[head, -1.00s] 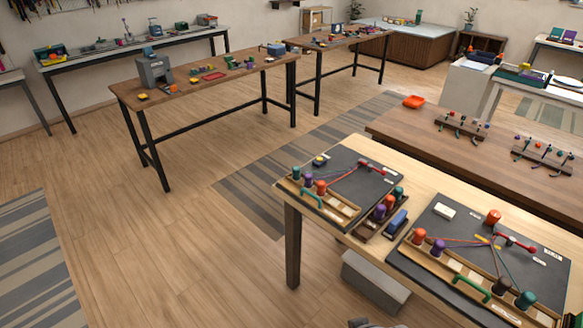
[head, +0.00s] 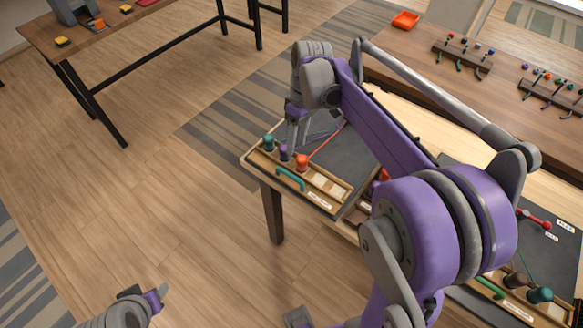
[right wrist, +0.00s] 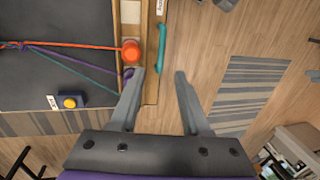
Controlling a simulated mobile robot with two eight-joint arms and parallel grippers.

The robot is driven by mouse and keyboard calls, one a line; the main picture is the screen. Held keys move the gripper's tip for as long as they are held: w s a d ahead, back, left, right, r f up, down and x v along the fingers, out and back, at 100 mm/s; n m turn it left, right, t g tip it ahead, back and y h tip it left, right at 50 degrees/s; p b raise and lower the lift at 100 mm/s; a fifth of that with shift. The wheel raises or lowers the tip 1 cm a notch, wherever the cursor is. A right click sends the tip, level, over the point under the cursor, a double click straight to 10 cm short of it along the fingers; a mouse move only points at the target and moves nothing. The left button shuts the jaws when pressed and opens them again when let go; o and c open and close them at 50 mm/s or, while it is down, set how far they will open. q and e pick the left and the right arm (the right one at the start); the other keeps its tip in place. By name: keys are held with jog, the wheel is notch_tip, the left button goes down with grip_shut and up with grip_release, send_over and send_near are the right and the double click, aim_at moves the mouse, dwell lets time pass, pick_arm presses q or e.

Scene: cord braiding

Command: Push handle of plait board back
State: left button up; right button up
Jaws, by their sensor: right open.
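The near-left plait board (head: 355,150) is a dark slab with a wooden front tray. A teal handle (head: 290,179) is on the tray's front edge, and it also shows in the right wrist view (right wrist: 161,48). Teal, purple and orange bobbins stand on the tray; the orange bobbin (right wrist: 131,51) has a taut orange cord. My right gripper (head: 297,132) is over the board's left end. In the right wrist view its fingers (right wrist: 159,73) are open, with the tray edge and handle end between or just beyond the tips. My left gripper (head: 154,298) is low at the left, away from the table.
A second board with a green handle (head: 490,287) is at right, partly hidden by my right arm. A small yellow-buttoned box (right wrist: 70,101) sits on the near board's end. The wooden floor left of the table is clear.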

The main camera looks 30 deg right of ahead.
send_near(292, 169)
jog(key=s+a+f, duration=0.2)
jog(key=f, duration=0.1)
jog(key=s+a+f, duration=0.1)
jog(key=f, duration=0.1)
jog(key=shift+s+a+b, duration=0.2)
jog(key=shift+s+b, duration=0.1)
grip_shut()
dwell(1.2)
